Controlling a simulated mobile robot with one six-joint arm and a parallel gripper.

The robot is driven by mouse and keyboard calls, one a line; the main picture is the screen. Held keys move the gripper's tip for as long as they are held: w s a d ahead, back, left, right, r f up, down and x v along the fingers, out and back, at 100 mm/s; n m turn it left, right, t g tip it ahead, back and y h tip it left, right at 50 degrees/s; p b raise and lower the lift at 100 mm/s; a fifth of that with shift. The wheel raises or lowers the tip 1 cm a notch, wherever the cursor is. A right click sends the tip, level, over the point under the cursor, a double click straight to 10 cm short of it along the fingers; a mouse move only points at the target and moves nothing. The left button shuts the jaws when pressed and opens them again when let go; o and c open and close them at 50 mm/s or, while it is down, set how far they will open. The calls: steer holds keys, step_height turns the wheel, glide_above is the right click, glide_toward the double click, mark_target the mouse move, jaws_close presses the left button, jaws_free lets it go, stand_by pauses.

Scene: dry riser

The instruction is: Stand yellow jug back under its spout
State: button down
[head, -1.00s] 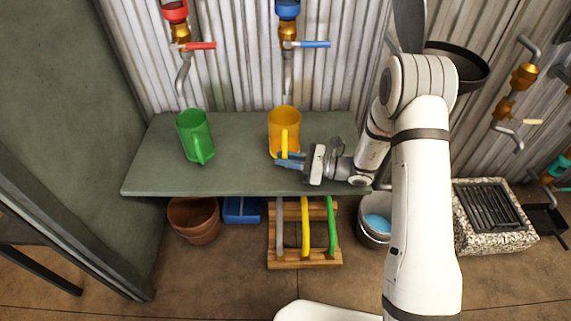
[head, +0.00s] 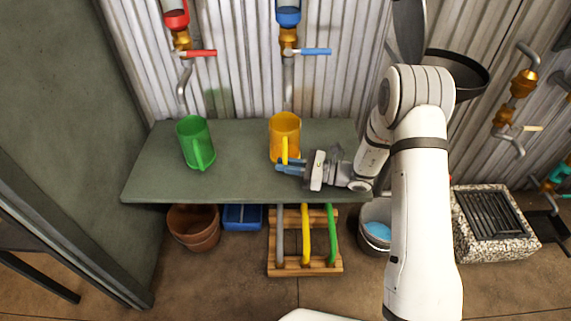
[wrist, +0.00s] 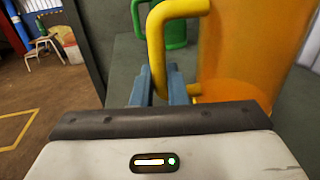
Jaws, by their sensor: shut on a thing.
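The yellow jug (head: 285,133) stands upright on the grey-green shelf, below the blue-handled tap (head: 290,48) and its downpipe. It also fills the right of the wrist view (wrist: 255,55), with its handle toward me. My gripper (head: 281,168) is at the front of the jug, its blue fingers shut on the lower part of the handle; the fingers also show in the wrist view (wrist: 160,88). A green jug (head: 195,145) stands on the shelf to the left, below the red-handled tap (head: 182,45). I cannot tell whether the yellow jug's base touches the shelf.
The shelf (head: 240,185) is clear between the jugs. Below it are a terracotta pot (head: 195,228), a blue box (head: 242,217), a wooden rack (head: 305,265) with coloured bars and a bucket (head: 376,235). A stone-edged grate (head: 490,213) lies to the right.

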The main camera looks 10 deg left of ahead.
steer(key=shift+f, duration=0.1)
steer(key=c, duration=1.4)
jaws_free()
steer(key=shift+o, duration=0.2)
steer(key=shift+d, duration=0.1)
steer(key=d+p, duration=0.2)
steer(key=d, duration=0.5)
steer(key=shift+w+d, duration=0.1)
steer(key=shift+d, duration=0.2)
steer(key=s+d+r+n+g+h+p, duration=0.2)
steer(key=s+r+n+h+p, duration=0.3)
steer(key=r, duration=0.7)
steer(key=s+d+r+n+g+h+p, duration=0.25)
steer(key=s+r+n+p, duration=0.4)
steer(key=r, duration=0.55)
steer(key=s+d+r+n+t+h+p, duration=0.3)
steer(key=s+d+r+h+p, duration=0.2)
steer(key=d+r+p, duration=0.3)
steer(key=s+d+r+n+t+h+p, duration=0.3)
steer(key=d+r+p, duration=0.5)
steer(key=r, duration=0.7)
steer(key=shift+s+d+t+h, duration=0.15)
steer(key=shift+s+t+h, duration=0.6)
steer(key=shift+s+h, duration=0.45)
